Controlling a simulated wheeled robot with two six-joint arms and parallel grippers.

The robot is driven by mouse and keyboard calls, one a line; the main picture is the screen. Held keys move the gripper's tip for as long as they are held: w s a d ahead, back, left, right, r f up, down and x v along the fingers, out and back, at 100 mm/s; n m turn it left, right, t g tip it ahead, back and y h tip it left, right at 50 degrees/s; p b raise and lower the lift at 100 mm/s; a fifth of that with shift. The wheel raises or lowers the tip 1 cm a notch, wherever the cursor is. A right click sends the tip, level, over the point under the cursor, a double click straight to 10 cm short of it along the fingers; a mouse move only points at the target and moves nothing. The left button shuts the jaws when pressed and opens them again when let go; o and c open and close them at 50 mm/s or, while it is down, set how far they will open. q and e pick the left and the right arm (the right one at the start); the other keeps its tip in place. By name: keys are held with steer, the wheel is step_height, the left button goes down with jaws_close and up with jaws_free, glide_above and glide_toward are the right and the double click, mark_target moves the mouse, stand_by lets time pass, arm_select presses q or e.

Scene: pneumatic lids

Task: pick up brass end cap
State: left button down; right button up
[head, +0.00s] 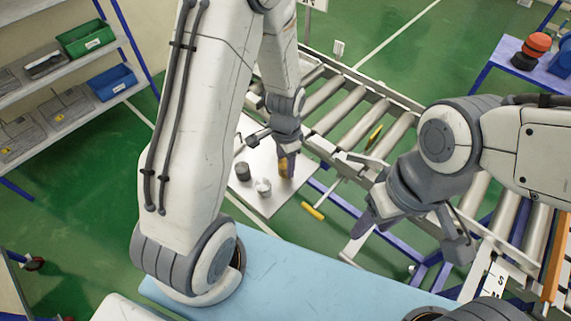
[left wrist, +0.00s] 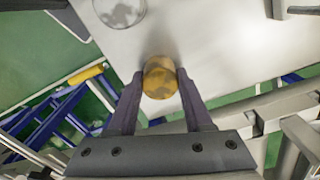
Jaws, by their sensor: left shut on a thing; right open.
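The brass end cap (left wrist: 160,77) is a round, golden, mottled piece between the two fingertips of my left gripper in the left wrist view. In the head view the brass end cap (head: 283,168) shows partly behind the fingers. My left gripper (head: 288,168) is shut on it, over the white board (head: 262,203). I cannot tell whether the cap touches the board. My right gripper (head: 407,240) is open and empty, off to the right in front of the roller conveyor.
A dark cylinder (head: 242,171) and a clear or whitish round piece (head: 263,187) stand on the board, left of my left gripper. A yellow handle (head: 312,211) is at the board's right edge. The roller conveyor (head: 345,97) runs behind. A light blue surface (head: 300,280) lies in front.

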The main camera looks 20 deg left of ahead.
arm_select(q)
steer(key=shift+r, duration=0.5)
step_height(320, 180, up, 3)
steer(key=shift+w+f+b, duration=0.1)
steer(key=shift+f+b, duration=0.1)
steer(key=shift+b, duration=0.2)
steer(key=s+d+r+b, duration=0.1)
steer(key=s+d+r, duration=0.6)
steer(key=s, duration=0.2)
steer(key=shift+s+r+b, duration=0.2)
steer(key=shift+s+b, duration=0.05)
steer(key=shift+b, duration=0.05)
steer(key=shift+f, duration=0.1)
